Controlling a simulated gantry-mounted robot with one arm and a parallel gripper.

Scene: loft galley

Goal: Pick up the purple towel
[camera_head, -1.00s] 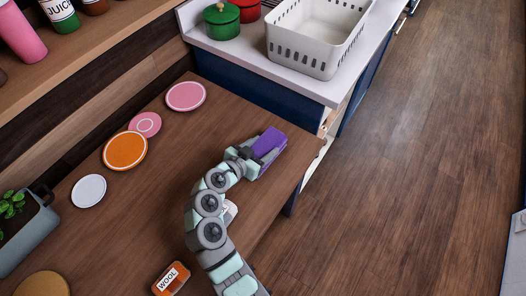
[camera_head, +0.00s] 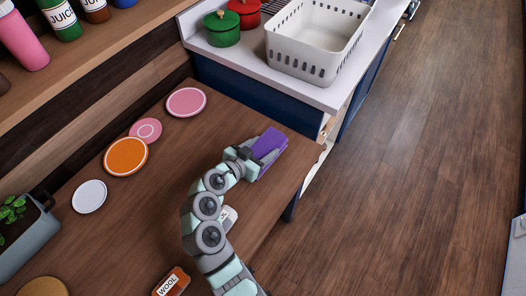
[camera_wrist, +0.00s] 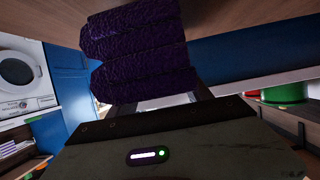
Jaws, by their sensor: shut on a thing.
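The purple towel (camera_head: 271,142) is a folded stack near the right end of the wooden table, beside the pale counter. My gripper (camera_head: 262,156) reaches it from the lower left and is shut on its near side. In the wrist view the towel (camera_wrist: 140,45) shows as thick, dark purple folds just beyond the gripper body, which hides its lower part. I cannot tell whether the towel touches the table or is held slightly above it.
The table's right edge drops to the floor close by. A white perforated basket (camera_head: 337,62), a green pot (camera_head: 222,30) and a red pot (camera_head: 246,12) stand on the counter. Plates, including an orange one (camera_head: 126,156), lie to the left. An orange WOOL box (camera_head: 171,283) lies in front.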

